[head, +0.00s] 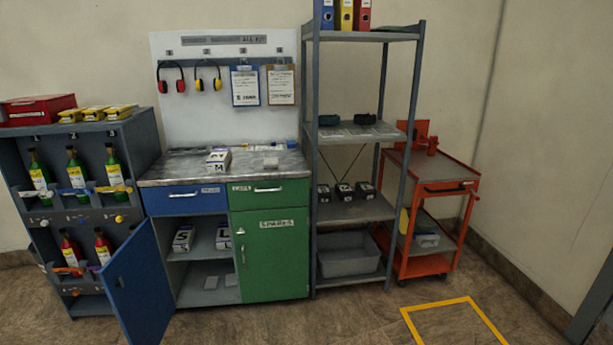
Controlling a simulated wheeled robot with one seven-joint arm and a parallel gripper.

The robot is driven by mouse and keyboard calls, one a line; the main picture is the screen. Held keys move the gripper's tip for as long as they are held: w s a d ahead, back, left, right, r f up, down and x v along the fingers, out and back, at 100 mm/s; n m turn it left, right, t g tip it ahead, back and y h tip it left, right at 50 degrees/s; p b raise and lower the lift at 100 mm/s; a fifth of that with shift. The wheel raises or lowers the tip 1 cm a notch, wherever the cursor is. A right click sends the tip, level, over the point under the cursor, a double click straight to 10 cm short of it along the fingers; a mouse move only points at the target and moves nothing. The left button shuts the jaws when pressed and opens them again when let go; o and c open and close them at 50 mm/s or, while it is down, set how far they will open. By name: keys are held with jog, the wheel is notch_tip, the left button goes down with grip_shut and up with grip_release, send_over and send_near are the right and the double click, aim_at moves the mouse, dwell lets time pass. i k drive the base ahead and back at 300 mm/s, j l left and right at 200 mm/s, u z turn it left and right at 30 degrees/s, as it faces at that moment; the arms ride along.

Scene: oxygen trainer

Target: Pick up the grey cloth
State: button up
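I cannot single out a grey cloth with certainty. A small pale grey item (271,162) lies on the workbench top, right of a white box, but it is too small to tell what it is. Two dark, soft-looking items, one on the left (329,120) and one on the right (366,119), lie on the second shelf of the grey rack. A flat dark item (399,29) lies on the rack's top shelf beside the binders. My gripper is not in view.
The workbench (180,176) has an open blue door (143,285) swung out and a shut green door (271,257). The grey rack (413,85) stands to its right, then an orange trolley (460,172). A bottle cabinet (140,135) stands left.

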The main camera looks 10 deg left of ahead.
aim_at(269, 162)
jog(key=i+j+u, duration=0.1)
jog(key=i+u, duration=0.2)
jog(key=i, duration=0.65)
jog(key=i+l+u, duration=0.1)
jog(key=i+u, duration=0.25)
jog(key=i, duration=0.6)
